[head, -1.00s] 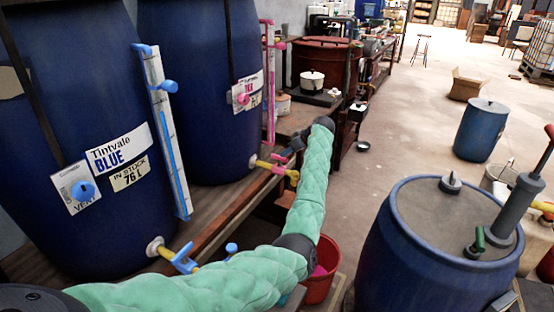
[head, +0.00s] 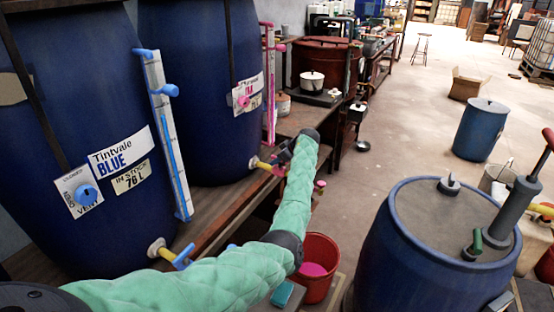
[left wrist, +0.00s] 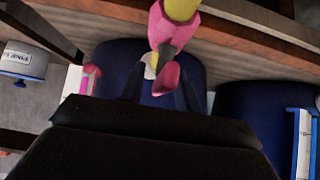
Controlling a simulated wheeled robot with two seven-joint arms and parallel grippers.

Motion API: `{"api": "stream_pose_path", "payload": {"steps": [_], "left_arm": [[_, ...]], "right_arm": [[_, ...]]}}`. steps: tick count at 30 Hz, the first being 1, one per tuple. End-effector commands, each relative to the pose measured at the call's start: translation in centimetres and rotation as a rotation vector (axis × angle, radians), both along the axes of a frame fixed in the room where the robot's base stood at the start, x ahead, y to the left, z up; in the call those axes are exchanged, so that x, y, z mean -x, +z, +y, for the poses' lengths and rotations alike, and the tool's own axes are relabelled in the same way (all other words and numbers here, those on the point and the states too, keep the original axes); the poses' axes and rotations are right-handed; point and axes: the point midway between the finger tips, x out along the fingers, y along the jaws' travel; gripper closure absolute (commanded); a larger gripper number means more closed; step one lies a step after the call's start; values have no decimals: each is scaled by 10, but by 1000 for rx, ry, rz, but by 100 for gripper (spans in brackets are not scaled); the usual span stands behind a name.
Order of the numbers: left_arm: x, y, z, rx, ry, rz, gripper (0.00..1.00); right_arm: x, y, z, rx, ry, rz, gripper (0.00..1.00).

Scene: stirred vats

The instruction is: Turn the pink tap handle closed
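The pink tap (head: 277,170) sticks out low from the farther blue vat (head: 200,90), on a yellow pipe; my arm partly hides it in the head view. In the left wrist view the pink handle (left wrist: 166,78) shows between the two dark fingers of my left gripper (left wrist: 160,92), with the tap's pink and yellow body beyond. The fingers stand apart, with a gap visible on each side of the handle. In the head view the left gripper (head: 283,154) is at the tap, small and partly hidden by my wrist. My right gripper is not in view.
The nearer blue vat (head: 75,150) has a blue tap (head: 182,257) beside my green-sleeved arm. A red bucket (head: 318,262) with pink contents stands below the arm. A blue drum (head: 430,245) stands at the right. The floor beyond it is mostly clear.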

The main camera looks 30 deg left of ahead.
Motion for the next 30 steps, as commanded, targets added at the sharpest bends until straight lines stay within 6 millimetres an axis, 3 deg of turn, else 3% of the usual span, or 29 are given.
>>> {"api": "stream_pose_path", "payload": {"steps": [10, 15, 30], "left_arm": [[0, -3, 3, 0, -1, -1, 67], [0, -3, 3, 0, 0, 0, 100], [0, -2, 3, 0, -88, -1, 100]], "right_arm": [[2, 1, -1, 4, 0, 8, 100], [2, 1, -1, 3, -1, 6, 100], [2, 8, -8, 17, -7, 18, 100]]}}
